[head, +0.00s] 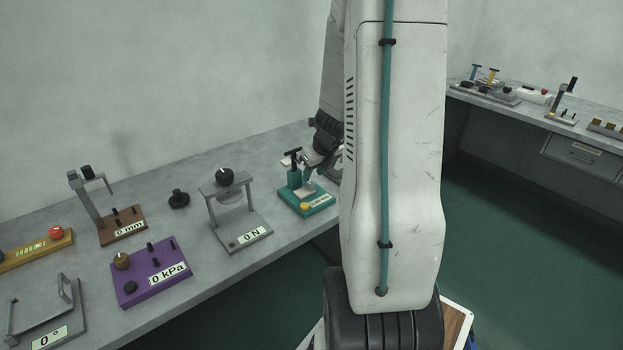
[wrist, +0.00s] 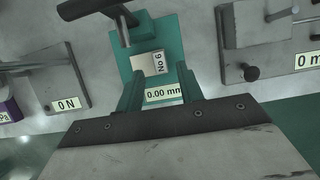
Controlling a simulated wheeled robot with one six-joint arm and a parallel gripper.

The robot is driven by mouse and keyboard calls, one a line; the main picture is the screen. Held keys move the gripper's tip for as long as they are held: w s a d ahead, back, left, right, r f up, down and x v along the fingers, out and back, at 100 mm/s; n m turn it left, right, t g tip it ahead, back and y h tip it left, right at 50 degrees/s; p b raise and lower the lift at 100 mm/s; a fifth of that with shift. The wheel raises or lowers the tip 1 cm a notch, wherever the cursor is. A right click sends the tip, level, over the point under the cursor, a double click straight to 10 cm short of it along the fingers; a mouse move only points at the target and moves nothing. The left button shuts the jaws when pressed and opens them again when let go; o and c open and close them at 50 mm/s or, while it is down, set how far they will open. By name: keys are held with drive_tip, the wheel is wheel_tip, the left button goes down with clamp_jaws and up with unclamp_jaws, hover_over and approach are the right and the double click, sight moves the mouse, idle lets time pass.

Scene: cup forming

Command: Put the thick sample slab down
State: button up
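A pale slab marked "No 6" (wrist: 148,63) shows just past my fingertips in the wrist view, over the base of a teal gauge (wrist: 172,27). The gauge reads 0.00 mm and has a dark-handled plunger (wrist: 122,15) by the slab. My gripper (wrist: 160,72) has its two teal fingers apart, one on each side of the slab's near end. Whether they touch it is unclear. In the head view the teal gauge (head: 318,208) stands on the bench's right part, with a pale piece on it. My arm partly hides the gripper there.
Left of the gauge on the grey bench (head: 195,245) stand a 0 N press (head: 240,238), a black knob (head: 179,199), a purple 0 kPa unit (head: 150,275) and a brown 0 mm unit (head: 122,225). A second bench (head: 570,130) with more devices stands at the right.

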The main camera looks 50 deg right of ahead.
drive_tip(key=d+v, duration=0.1)
drive_tip(key=v, duration=0.6)
drive_tip(key=s+a+r+n+g+y, duration=0.1)
drive_tip(key=a+r+n, duration=0.4)
drive_tip(key=a+n, duration=0.5)
drive_tip(key=a+r+n+y, duration=0.1)
drive_tip(key=a+r+n, duration=0.55)
drive_tip(key=a, duration=0.65)
drive_tip(key=s+a+n+g, duration=0.1)
drive_tip(key=s+a+n, duration=0.5)
drive_tip(key=n, duration=0.5)
drive_tip(key=s+a+r+n+g+h, duration=0.1)
drive_tip(key=s+a+n, duration=0.4)
drive_tip(key=s+n, duration=0.3)
drive_tip(key=n, duration=0.3)
drive_tip(key=shift+s+a+r, duration=0.2)
drive_tip(key=shift+s+a, duration=0.1)
drive_tip(key=shift+a, duration=0.05)
